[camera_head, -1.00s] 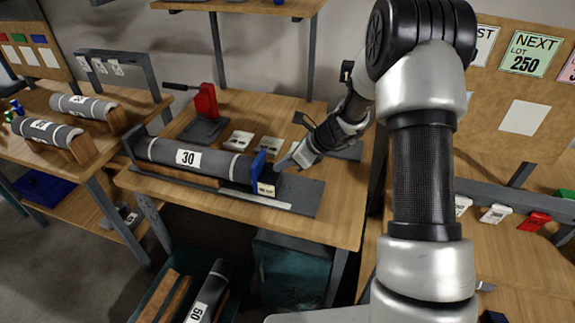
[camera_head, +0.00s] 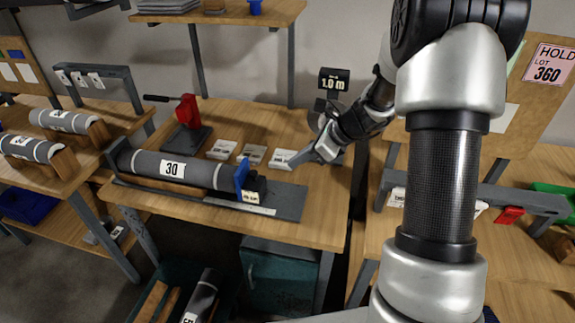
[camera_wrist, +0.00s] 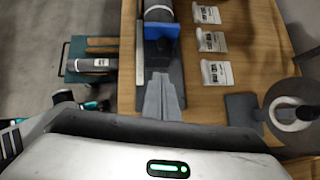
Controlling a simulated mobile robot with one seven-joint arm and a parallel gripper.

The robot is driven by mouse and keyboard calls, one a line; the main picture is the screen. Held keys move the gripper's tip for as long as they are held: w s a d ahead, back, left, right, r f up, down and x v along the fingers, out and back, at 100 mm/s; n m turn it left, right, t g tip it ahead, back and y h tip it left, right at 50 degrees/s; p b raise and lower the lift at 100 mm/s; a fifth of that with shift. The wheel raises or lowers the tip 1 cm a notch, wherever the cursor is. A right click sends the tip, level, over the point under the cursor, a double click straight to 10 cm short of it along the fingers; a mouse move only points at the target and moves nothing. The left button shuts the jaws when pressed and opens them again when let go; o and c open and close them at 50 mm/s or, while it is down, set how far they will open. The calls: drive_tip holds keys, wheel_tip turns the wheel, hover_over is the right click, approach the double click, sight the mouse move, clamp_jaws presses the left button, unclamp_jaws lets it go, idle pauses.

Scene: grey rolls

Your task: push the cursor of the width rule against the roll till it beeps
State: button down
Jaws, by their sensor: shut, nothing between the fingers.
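The grey roll (camera_head: 185,168) labelled 30 lies in the width rule (camera_head: 285,202) on the bench. The blue cursor (camera_head: 241,176) stands upright at the roll's right end; I see no clear gap between them. The wrist view shows the roll (camera_wrist: 158,12) and the blue cursor (camera_wrist: 164,30) with a dark block behind it. My gripper (camera_head: 293,162) is shut and empty, to the right of the cursor and apart from it in the head view. In the wrist view my fingertips (camera_wrist: 161,77) point at the cursor's block.
A small dark display (camera_head: 333,82) reading 1.0 m stands at the bench's back. White cards (camera_head: 253,154) lie behind the rule, and a red clamp-like tool (camera_head: 188,111) stands at the back left. Other rolls (camera_head: 62,121) rest on the left bench.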

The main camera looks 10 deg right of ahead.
drive_tip(key=b, duration=0.2)
drive_tip(key=m+t+b, duration=0.4)
drive_tip(key=b, duration=1)
approach(255, 175)
wheel_tip(255, 175, down, 4)
drive_tip(key=w+a, duration=0.2)
drive_tip(key=shift+w+a+f, duration=0.1)
drive_tip(key=shift+w+a, duration=0.1)
drive_tip(key=shift+w, duration=0.25)
drive_tip(key=shift+w+a+f, duration=0.1)
drive_tip(key=shift+w+a, duration=0.05)
drive_tip(key=shift+w, duration=0.25)
drive_tip(key=shift+w+a, duration=0.15)
drive_tip(key=shift+w, duration=0.05)
drive_tip(key=shift+a+r, duration=0.1)
drive_tip(key=shift+a, duration=0.05)
